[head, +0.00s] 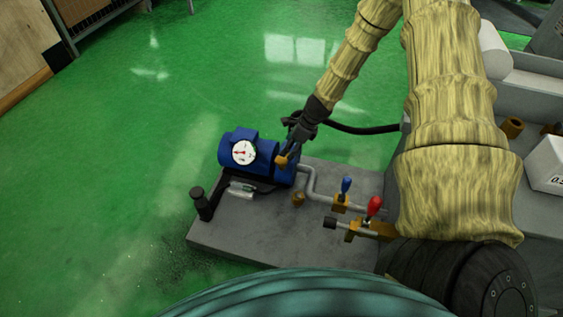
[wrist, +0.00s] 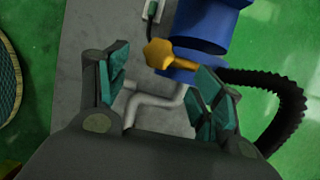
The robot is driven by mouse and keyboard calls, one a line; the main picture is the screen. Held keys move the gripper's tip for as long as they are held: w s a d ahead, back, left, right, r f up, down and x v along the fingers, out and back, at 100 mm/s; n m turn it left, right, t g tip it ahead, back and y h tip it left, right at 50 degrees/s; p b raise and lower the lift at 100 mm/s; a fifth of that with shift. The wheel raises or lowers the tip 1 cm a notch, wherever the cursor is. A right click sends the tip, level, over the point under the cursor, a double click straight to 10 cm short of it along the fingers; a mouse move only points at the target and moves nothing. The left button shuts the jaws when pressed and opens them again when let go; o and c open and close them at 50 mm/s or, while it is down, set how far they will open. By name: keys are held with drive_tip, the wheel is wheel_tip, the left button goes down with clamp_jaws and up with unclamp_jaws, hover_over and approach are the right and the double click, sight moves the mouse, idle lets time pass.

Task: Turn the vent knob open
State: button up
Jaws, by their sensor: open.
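The vent knob seems to be the brass-yellow lobed knob on a short stem (wrist: 160,54), by the blue pump body. In the head view the brass piece (head: 282,161) shows at the pump's right end, just below my gripper (head: 293,149). My gripper also shows in the wrist view (wrist: 163,76), with its teal-padded fingers spread wide. The knob appears between the fingertips, nearer the right one, with no clear contact. I cannot tell its depth relative to the tips.
The blue pump (head: 232,152) carries a white gauge (head: 243,152) and stands on a grey slab (head: 240,232). A grey pipe (head: 313,187), a blue-handled valve (head: 345,187) and a red-handled valve (head: 374,206) lie to its right. A black corrugated hose (wrist: 276,92) passes beside my right finger.

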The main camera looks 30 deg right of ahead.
sight(282, 159)
drive_tip(key=b+x, duration=0.2)
drive_tip(key=x, duration=0.7)
drive_tip(key=shift+w+f+b, duration=0.1)
drive_tip(key=shift+f+b, duration=0.3)
drive_tip(key=c, duration=1)
